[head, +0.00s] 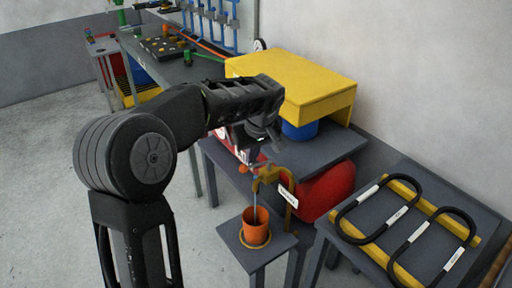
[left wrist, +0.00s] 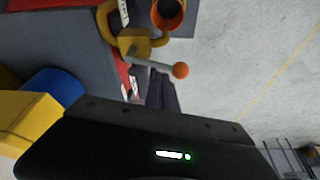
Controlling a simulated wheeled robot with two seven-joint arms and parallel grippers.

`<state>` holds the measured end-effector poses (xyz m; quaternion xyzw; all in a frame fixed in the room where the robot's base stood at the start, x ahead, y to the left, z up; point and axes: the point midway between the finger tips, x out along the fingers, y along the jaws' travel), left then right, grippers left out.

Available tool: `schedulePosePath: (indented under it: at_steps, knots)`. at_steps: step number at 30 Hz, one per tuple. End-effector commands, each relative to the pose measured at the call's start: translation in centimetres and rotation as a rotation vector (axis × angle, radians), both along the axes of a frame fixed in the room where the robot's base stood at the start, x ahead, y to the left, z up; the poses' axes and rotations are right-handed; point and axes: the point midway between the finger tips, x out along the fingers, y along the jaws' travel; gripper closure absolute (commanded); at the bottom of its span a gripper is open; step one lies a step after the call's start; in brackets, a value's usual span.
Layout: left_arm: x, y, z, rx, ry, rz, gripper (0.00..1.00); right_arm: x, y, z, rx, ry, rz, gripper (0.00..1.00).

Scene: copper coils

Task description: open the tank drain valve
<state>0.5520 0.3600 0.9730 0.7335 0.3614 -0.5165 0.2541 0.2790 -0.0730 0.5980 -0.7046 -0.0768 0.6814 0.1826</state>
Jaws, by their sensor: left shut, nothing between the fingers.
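The drain valve (head: 268,176) is brass-yellow and sits at the front of the red tank (head: 328,190). Its grey lever ends in an orange ball (head: 244,168), pointing left in the head view. The left wrist view shows the valve body (left wrist: 134,42) and the lever's ball (left wrist: 180,70) clearly. An orange cup (head: 256,236) stands below the spout; a thin grey line runs down into it, and I cannot tell whether it is liquid. My left gripper (head: 268,146) is shut and empty, above the valve and apart from the lever. My right gripper is out of view.
The cup stands on a small grey stand (head: 240,250). A yellow cover (head: 300,84) and a blue container (head: 300,130) are behind my gripper. Two black coils (head: 385,215) lie on yellow bars on the right table. Open floor is at left.

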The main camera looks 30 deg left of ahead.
Motion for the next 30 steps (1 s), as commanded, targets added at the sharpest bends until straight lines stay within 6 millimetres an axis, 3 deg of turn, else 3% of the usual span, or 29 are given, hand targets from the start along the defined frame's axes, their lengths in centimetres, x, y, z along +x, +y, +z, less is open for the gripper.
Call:
schedulePosePath:
  at_steps: [20, 30]
  knots:
    - [1.3, -0.8, 0.0, 0.000, 0.000, -0.001, 1.00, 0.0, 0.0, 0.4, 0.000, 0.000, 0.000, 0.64]
    - [1.4, 0.5, 1.6, -0.001, -0.001, 0.001, 1.00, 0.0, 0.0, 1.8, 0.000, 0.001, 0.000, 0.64]
